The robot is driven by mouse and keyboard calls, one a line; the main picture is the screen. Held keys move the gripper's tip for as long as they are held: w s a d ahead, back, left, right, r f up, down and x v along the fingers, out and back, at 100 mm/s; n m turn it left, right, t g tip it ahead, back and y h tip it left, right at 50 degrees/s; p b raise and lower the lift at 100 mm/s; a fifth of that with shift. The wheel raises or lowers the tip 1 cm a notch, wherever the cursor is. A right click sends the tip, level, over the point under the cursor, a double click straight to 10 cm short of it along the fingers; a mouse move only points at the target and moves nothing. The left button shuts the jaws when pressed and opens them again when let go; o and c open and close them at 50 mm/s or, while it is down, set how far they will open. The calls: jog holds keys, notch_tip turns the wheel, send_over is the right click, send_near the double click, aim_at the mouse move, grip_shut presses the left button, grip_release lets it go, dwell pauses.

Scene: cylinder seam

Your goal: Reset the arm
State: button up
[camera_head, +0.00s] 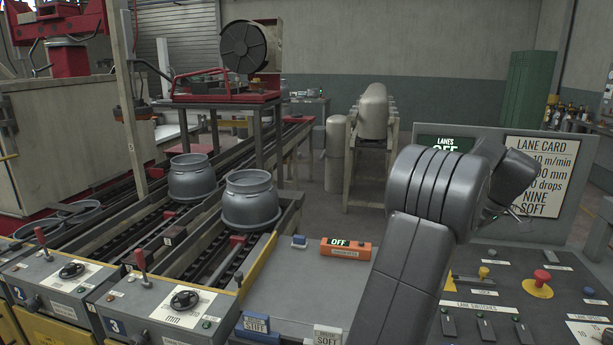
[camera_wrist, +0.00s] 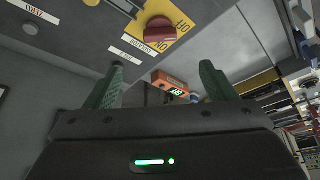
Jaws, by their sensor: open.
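My grey arm (camera_head: 405,270) rises from the bottom of the head view and bends at the elbow over the control panel. My gripper shows in the wrist view (camera_wrist: 162,65), with two green fingers spread apart and nothing between them. In the head view the arm's end is mostly hidden behind its own links. In the wrist view, a red rotary knob (camera_wrist: 160,30) on a yellow plate lies beyond the fingers, apart from them.
The panel (camera_head: 470,325) carries lane switches and a red mushroom button (camera_head: 541,276). A lane card board (camera_head: 540,175) stands upright behind the arm. Two grey ring-shaped cylinders, one nearer (camera_head: 249,200) and one farther (camera_head: 192,178), sit on conveyor lanes at left.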

jog(key=x, duration=1.2)
jog(key=shift+w+a+f+p, duration=0.1)
jog(key=shift+a+f+p, duration=0.05)
jog(key=shift+f+p, duration=0.2)
jog(key=shift+w+a+f, duration=0.1)
jog(key=shift+w+f, duration=0.05)
jog(key=shift+f, duration=0.05)
jog(key=m+h+p, duration=0.1)
jog(key=m, duration=0.3)
jog(key=shift+a+r+m+t+h+p, duration=0.1)
jog(key=shift+m+t+h+p, duration=0.2)
jog(key=shift+m+h+p, duration=0.1)
jog(key=m+h+p, duration=0.1)
jog(key=m, duration=0.1)
jog(key=m+p, duration=0.1)
jog(key=m, duration=0.1)
jog(key=shift+a+m+h, duration=0.15)
jog(key=shift+m+h, duration=0.25)
jog(key=shift+m+g+h+p, duration=0.4)
jog(key=shift+m+h, duration=0.3)
jog(key=shift+m, duration=1.2)
jog(key=shift+a+m+g+h, duration=0.1)
jog(key=shift+m+g+h, duration=0.2)
jog(key=shift+m, duration=0.8)
jog(key=shift+a+m+g+h, duration=0.1)
jog(key=shift+m+g+h, duration=0.15)
jog(key=shift+m, duration=0.85)
jog(key=shift+d, duration=0.1)
jog(key=shift+b, duration=0.3)
